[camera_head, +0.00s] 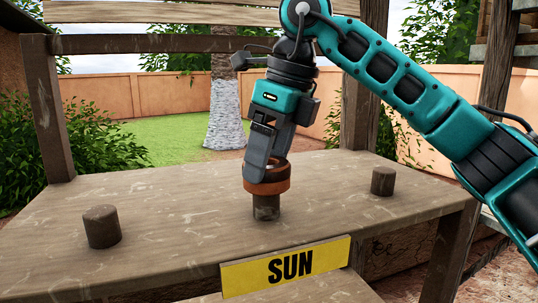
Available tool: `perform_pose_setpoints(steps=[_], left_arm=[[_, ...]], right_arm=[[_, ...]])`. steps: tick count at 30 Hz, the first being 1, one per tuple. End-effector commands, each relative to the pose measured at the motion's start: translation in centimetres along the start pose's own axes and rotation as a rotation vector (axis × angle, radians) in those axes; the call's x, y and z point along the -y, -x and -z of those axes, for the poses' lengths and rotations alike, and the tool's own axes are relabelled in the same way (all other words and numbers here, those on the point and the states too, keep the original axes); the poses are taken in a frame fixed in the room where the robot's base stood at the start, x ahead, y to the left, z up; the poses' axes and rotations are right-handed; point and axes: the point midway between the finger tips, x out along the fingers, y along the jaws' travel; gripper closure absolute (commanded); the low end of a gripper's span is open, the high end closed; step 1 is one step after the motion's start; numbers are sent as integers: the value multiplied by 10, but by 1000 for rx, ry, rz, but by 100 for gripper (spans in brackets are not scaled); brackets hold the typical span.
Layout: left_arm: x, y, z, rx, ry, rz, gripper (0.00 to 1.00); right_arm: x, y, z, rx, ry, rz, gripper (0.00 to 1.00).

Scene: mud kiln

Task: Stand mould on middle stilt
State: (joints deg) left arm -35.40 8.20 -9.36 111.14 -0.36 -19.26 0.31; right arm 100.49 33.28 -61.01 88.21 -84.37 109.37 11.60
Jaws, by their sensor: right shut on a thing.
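The mould is a reddish-brown ring (268,186) at the centre of the wooden table. My right gripper (260,176) comes down from above and is shut on it. The middle stilt (266,208) is a short wooden peg, and its lower part shows directly below the ring. The ring looks level and sits at the stilt's top; I cannot tell whether it rests on the stilt or is held just above it. The stilt's top is hidden by the ring. My left gripper is not in view.
A left stilt (102,227) and a right stilt (383,181) stand bare on the table (180,225). A yellow SUN sign (286,267) is on the front edge. Wooden posts (48,110) rise at the table's back corners. The tabletop between stilts is clear.

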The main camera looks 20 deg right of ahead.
Motion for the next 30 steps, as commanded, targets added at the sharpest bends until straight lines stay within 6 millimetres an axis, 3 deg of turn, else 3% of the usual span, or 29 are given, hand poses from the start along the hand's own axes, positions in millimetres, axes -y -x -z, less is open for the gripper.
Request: perform_pose_setpoints(steps=[6,7,14,24,30], left_arm=[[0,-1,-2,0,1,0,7],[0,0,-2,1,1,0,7],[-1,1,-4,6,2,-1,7],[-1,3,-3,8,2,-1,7],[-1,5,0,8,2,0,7]], right_arm=[[0,-3,1,1,0,0,71],[0,-2,1,0,0,0,24],[0,-2,1,-1,0,0,2],[0,5,-1,1,0,1,1],[0,40,-1,3,0,2,1]])
